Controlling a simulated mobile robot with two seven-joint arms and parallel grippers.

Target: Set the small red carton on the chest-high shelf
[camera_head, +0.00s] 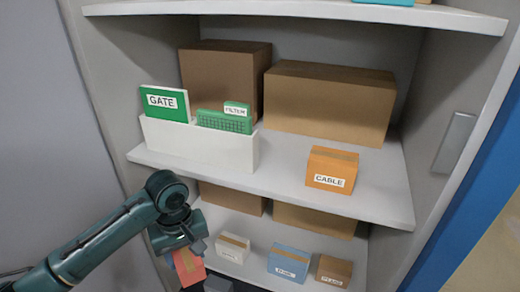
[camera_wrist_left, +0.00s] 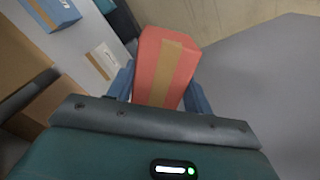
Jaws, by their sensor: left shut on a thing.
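The small red carton (camera_head: 188,266) is in my left gripper (camera_head: 190,250), near the lower shelf's left front edge in the head view. In the left wrist view the red carton (camera_wrist_left: 165,70), with a tan tape strip, sits between the two fingers of the left gripper (camera_wrist_left: 160,88), which is shut on it. My right gripper is not in view.
The wide shelf holds a white bin (camera_head: 200,147) with green GATE and FILTER items, an orange CABLE carton (camera_head: 332,170) and large brown boxes (camera_head: 330,103). Bare shelf lies between bin and CABLE carton. Below stand a white carton (camera_head: 232,247), blue carton (camera_head: 289,263) and brown carton (camera_head: 334,270).

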